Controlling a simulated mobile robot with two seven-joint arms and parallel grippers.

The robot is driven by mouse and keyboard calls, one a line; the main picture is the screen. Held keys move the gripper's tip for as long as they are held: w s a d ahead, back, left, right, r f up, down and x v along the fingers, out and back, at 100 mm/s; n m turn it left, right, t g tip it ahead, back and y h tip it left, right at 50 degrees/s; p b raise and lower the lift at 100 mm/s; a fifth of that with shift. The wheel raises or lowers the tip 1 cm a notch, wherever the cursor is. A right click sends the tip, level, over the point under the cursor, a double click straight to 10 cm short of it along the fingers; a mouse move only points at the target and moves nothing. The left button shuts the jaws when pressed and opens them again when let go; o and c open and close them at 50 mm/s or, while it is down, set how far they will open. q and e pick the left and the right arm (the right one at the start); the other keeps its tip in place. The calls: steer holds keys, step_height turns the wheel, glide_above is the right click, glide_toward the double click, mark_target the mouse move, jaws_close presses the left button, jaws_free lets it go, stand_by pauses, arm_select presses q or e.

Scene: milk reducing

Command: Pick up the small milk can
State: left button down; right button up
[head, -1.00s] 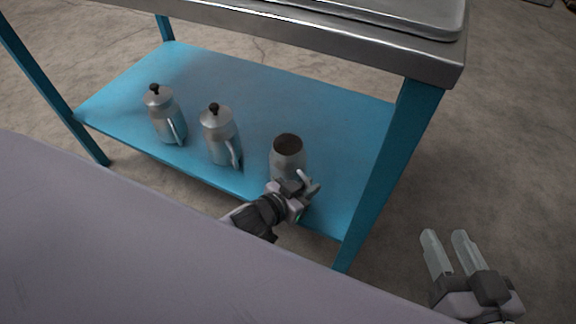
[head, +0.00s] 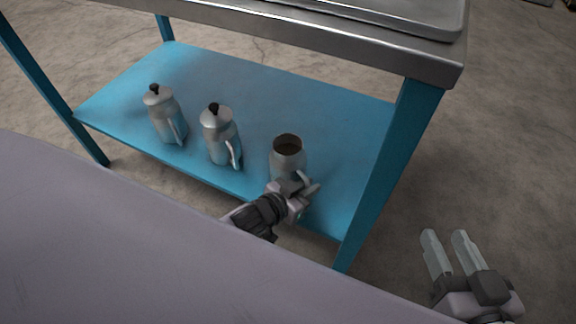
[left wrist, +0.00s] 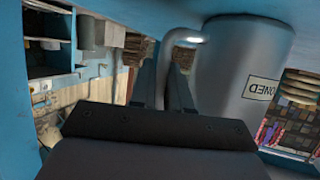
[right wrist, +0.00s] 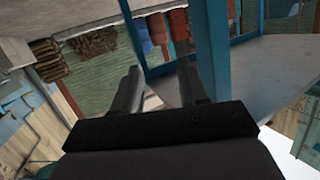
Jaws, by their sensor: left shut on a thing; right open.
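Three metal cans stand on the blue lower shelf. The open-topped can (head: 287,158), with a dark inside and no lid, is the rightmost. It fills the right part of the left wrist view (left wrist: 240,70), with a label on its side and its handle at the left. My left gripper (head: 307,187) is at this can's near side, shut on its handle (left wrist: 178,50). The can is upright; whether it touches the shelf is hard to tell. My right gripper (head: 450,248) is open and empty, to the right of the table.
Two lidded cans with dark knobs, a middle one (head: 220,138) and a left one (head: 165,115), stand on the blue shelf (head: 255,85). A blue table leg (head: 395,165) rises right of the open can. The metal tabletop (head: 330,42) hangs above.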

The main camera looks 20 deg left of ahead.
arm_select(q)
steer(key=shift+w+r, duration=0.1)
steer(key=shift+r, duration=0.05)
steer(key=shift+r, duration=0.1)
